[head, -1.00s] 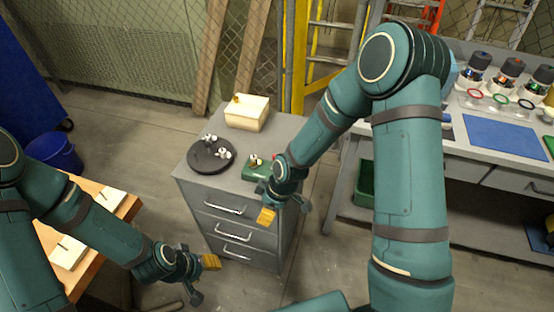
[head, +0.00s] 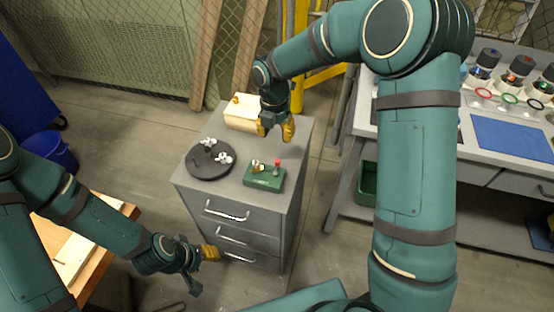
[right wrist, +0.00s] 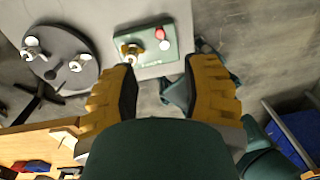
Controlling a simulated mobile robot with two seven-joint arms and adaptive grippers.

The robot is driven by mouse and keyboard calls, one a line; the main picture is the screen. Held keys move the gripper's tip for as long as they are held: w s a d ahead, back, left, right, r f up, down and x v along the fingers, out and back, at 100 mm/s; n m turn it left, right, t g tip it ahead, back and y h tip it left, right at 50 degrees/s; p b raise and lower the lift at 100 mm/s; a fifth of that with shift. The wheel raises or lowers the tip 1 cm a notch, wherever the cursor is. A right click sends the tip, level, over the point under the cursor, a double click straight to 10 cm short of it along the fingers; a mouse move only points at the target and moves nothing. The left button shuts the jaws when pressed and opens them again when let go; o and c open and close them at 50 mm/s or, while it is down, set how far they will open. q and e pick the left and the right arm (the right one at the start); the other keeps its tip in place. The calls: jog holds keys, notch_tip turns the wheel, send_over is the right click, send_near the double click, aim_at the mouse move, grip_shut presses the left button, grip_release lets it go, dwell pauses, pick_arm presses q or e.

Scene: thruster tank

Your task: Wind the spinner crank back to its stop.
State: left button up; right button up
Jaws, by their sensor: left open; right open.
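A small green box (head: 264,178) sits on the grey cabinet top, with a brass fitting (head: 257,167) and a red-tipped upright post (head: 277,166) on it. It also shows in the right wrist view (right wrist: 152,62), where the post's red knob (right wrist: 160,33) is seen from above. I cannot tell which part is the spinner crank. My right gripper (head: 275,131) is open and empty above the cabinet, beyond the green box and touching nothing I can see. It also shows in the right wrist view (right wrist: 160,82). My left gripper (head: 203,268) is open and empty, low in front of the drawers.
A round black plate (head: 195,168) with small white fittings lies left of the green box. A cream box (head: 240,116) with a brass knob stands at the back of the cabinet (head: 285,203), close to my right gripper. A workbench (head: 470,165) stands at right; a wooden table (head: 85,262) at left.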

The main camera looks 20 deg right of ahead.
aim_at(277, 160)
notch_tip(277, 160, down, 12)
jog(key=b, duration=0.2)
jog(key=shift+s+d+b, duration=0.15)
jog(key=shift+b, duration=0.15)
jog(key=shift+o, duration=0.3)
grip_shut()
